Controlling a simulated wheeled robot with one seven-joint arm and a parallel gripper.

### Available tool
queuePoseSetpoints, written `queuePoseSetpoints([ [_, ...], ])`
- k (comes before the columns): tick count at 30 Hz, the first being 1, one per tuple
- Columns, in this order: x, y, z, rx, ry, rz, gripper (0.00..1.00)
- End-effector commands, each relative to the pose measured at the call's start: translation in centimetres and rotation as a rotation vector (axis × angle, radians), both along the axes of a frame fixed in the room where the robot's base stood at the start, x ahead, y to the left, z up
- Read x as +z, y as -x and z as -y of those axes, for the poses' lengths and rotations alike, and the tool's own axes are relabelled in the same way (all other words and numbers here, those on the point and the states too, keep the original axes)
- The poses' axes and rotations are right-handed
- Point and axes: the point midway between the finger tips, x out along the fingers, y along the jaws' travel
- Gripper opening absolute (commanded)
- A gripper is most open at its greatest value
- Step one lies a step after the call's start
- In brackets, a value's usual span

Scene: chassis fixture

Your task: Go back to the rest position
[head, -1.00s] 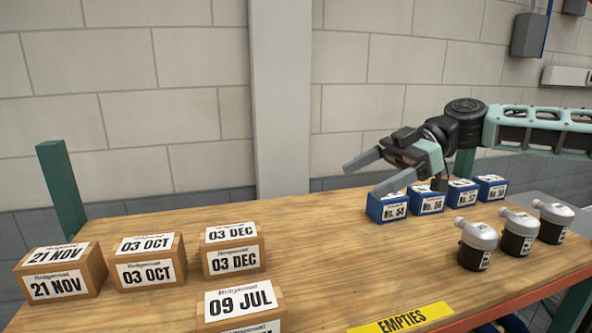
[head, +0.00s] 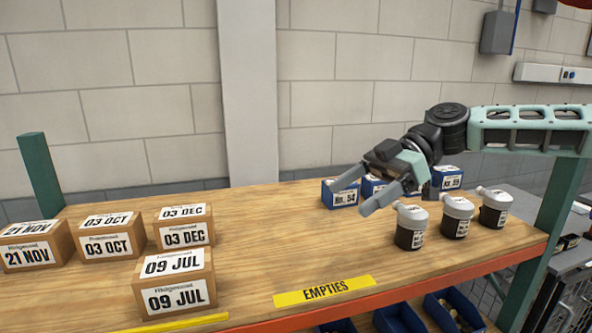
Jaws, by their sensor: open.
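My gripper (head: 351,197) is open and empty in the head view. It hangs over the right part of the wooden shelf (head: 265,240), its two fingers apart and pointing left and down. In the picture the fingers lie in front of the blue boxes, one marked No. 54 (head: 340,198) and another at the right marked No. 59 (head: 447,178). The boxes between them are partly hidden behind the gripper. I cannot tell how high the fingers are above the shelf.
Several cardboard boxes with date labels, such as 09 JUL (head: 178,287), stand at the left. Three grey-topped dark jars, the nearest (head: 410,227), stand right of the gripper. A yellow EMPTIES label (head: 323,290) lies at the front edge. A green post (head: 553,215) stands at the right. The shelf's middle is clear.

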Motion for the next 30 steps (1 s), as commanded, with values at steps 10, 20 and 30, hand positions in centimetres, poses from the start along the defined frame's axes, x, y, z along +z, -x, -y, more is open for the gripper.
queuePoseSetpoints([
  [10, -8.0, 5.5, -4.6, 0.031, 0.260, -0.124, 0.85],
  [20, -22.5, 15.9, -5.7, -0.126, 0.819, -0.245, 0.85],
  [30, -30.5, 22.7, 0.4, -0.666, 1.138, -0.227, 0.85],
])
